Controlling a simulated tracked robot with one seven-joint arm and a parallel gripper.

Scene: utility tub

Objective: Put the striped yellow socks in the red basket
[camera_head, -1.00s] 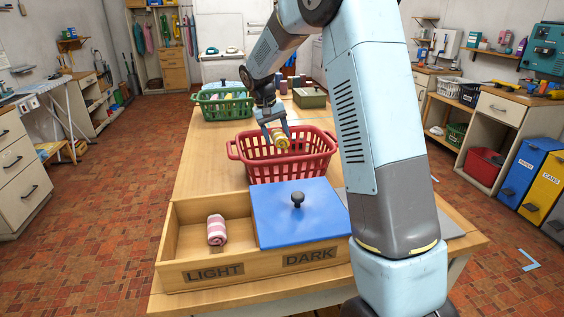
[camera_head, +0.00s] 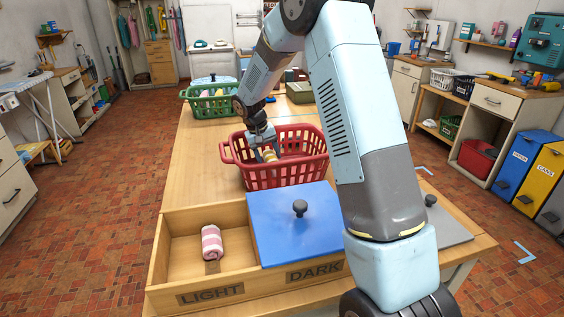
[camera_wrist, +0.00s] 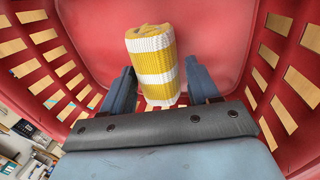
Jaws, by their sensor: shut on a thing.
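The striped yellow socks (camera_head: 270,155) are a yellow and white roll, held low inside the red basket (camera_head: 288,177). My gripper (camera_head: 264,153) reaches down into the basket and is shut on the roll. In the wrist view the roll (camera_wrist: 155,60) lies between the two fingers of my gripper (camera_wrist: 161,84), with the basket's red floor and slatted walls around it. I cannot tell whether the roll touches the basket floor.
A wooden box with LIGHT and DARK labels (camera_head: 210,293) stands in front of the basket. A pink and white roll (camera_head: 212,242) lies in its LIGHT side; a blue lid (camera_head: 290,230) covers the DARK side. A green basket (camera_head: 208,104) stands behind. The table's left strip is clear.

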